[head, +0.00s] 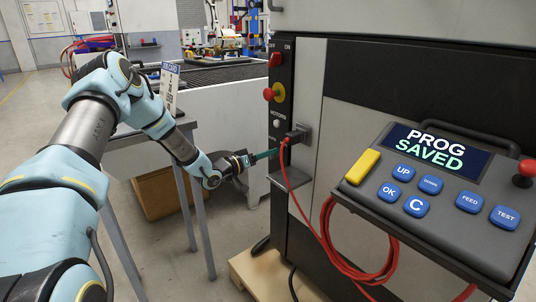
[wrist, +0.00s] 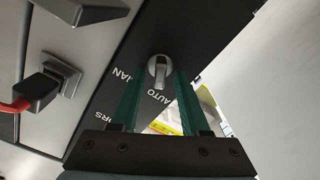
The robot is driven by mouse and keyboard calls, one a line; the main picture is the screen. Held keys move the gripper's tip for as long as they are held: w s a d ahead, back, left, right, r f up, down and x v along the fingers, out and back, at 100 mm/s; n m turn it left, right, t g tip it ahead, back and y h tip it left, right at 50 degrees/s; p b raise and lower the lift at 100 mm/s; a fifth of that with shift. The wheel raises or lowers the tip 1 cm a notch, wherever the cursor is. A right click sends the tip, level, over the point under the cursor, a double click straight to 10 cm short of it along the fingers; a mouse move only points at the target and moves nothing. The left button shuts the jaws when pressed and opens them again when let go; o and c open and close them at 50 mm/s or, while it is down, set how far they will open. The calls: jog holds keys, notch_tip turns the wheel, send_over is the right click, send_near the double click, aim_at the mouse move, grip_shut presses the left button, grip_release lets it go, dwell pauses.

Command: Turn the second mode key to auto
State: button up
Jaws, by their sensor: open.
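A grey mode key (wrist: 159,72) sits on the dark panel in the wrist view, with the white words MAN and AUTO beside it. Its handle points down in that picture, its end close to the word AUTO. My gripper (wrist: 160,80) is open, with one green finger on each side of the key. I cannot tell whether either finger touches it. In the head view my gripper (head: 268,155) reaches the narrow dark switch panel (head: 284,95), below the MOTORS button. The key cannot be made out there, and only one mode key is seen.
A black connector (head: 297,135) with a red cable (head: 326,220) sticks out just right of my gripper. A control pendant (head: 440,195) reading PROG SAVED stands at right. A grey table (head: 200,190) stands left.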

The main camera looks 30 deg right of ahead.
jog(key=s+a+b, duration=0.1)
jog(key=s+a, duration=0.1)
jog(key=a, duration=0.8)
jog(key=shift+a, duration=0.3)
